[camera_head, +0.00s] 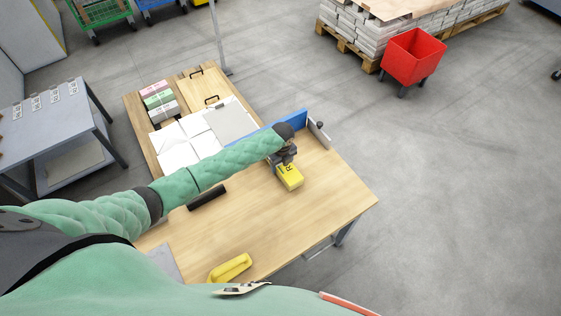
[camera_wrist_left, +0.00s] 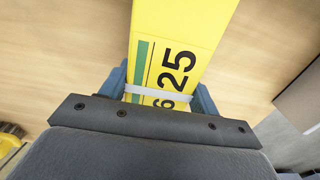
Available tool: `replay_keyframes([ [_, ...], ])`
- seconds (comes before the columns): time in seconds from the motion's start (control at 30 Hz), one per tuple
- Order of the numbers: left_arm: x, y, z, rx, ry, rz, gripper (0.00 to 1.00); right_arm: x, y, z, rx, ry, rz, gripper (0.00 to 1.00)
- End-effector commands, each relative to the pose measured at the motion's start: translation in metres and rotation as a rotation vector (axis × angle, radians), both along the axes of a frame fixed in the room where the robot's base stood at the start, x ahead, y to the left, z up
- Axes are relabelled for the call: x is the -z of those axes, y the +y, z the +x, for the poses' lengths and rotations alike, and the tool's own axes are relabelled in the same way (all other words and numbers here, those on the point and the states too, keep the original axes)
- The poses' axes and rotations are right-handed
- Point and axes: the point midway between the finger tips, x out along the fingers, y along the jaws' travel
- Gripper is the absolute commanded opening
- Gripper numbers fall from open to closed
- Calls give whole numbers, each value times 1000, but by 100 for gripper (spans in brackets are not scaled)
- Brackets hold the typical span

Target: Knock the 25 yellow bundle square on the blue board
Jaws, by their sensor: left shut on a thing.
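The yellow bundle (camera_head: 290,177) is in my left gripper (camera_head: 288,158) over the right part of the wooden table. In the left wrist view the bundle (camera_wrist_left: 178,50) shows a large black 25, a green stripe and a white band. The fingers of my left gripper (camera_wrist_left: 160,98) are shut on its two sides. The blue board (camera_head: 292,121) stands upright at the table's far right side, behind my left gripper and partly hidden by my arm. I cannot tell whether the bundle touches the table. My right gripper is not in view.
A grey upright plate (camera_head: 319,133) stands beside the blue board. A black bar (camera_head: 207,197) and a yellow tool (camera_head: 230,268) lie on the table (camera_head: 225,225). White sheets (camera_head: 185,145) and pink, green and white bundles (camera_head: 158,98) lie at the back left. The table's front right is bare.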

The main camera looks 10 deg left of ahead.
Motion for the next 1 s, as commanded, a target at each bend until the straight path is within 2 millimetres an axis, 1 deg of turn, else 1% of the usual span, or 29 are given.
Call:
replay_keyframes([
  [0.23, -1, 0, 1, 0, -1, -1, 18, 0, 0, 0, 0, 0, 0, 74],
  [0.37, -6, 0, 1, 0, -1, -1, 18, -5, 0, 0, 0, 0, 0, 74],
  [1.0, -44, 0, 1, -1, -1, 0, 18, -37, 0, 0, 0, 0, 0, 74],
])
